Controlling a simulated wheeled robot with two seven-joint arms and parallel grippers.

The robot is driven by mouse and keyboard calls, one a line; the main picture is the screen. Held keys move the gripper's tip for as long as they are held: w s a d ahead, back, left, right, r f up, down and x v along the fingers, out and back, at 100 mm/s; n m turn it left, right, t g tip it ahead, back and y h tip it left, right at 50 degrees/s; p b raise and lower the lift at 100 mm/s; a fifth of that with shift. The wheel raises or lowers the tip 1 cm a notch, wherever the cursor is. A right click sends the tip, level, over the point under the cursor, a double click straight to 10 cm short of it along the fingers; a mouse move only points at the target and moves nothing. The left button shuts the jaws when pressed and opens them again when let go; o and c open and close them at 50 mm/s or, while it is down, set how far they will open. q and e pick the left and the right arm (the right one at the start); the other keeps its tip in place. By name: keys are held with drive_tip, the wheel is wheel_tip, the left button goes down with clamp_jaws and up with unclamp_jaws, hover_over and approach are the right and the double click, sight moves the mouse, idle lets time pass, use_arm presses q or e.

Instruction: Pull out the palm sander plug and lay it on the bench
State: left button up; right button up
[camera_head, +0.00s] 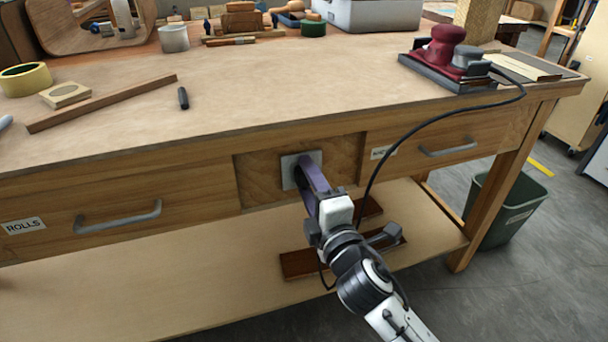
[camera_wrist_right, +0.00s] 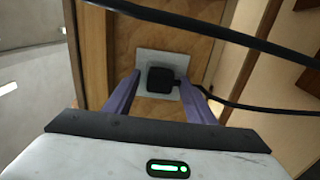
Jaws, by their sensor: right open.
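The black plug (camera_wrist_right: 161,79) sits in the pale square socket plate (camera_wrist_right: 149,59) on the bench front, its cord leaving to the right in the right wrist view. In the head view the socket plate (camera_head: 289,172) shows between two drawers, and my gripper largely hides the plug. My right gripper (camera_head: 305,168) points at the plate. Its purple fingers are open, one on each side of the plug in the right wrist view (camera_wrist_right: 160,92), with visible gaps. The red palm sander (camera_head: 443,50) stands on the bench (camera_head: 270,85) at the right, its black cord hanging over the front edge. My left gripper is out of view.
A wooden strip (camera_head: 105,103), a small black object (camera_head: 183,98) and a tape roll (camera_head: 25,79) lie on the left of the bench. The middle of the top is clear. Drawer handles (camera_head: 118,218) jut out, and the cord (camera_head: 374,172) loops right of my gripper.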

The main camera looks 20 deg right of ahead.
drive_tip(key=shift+p, duration=0.3)
drive_tip(key=shift+c, duration=0.3)
idle(0.5)
clamp_jaws()
drive_tip(key=s, duration=0.6)
drive_tip(key=shift+d, duration=0.15)
idle(0.9)
drive_tip(key=shift+r, duration=0.1)
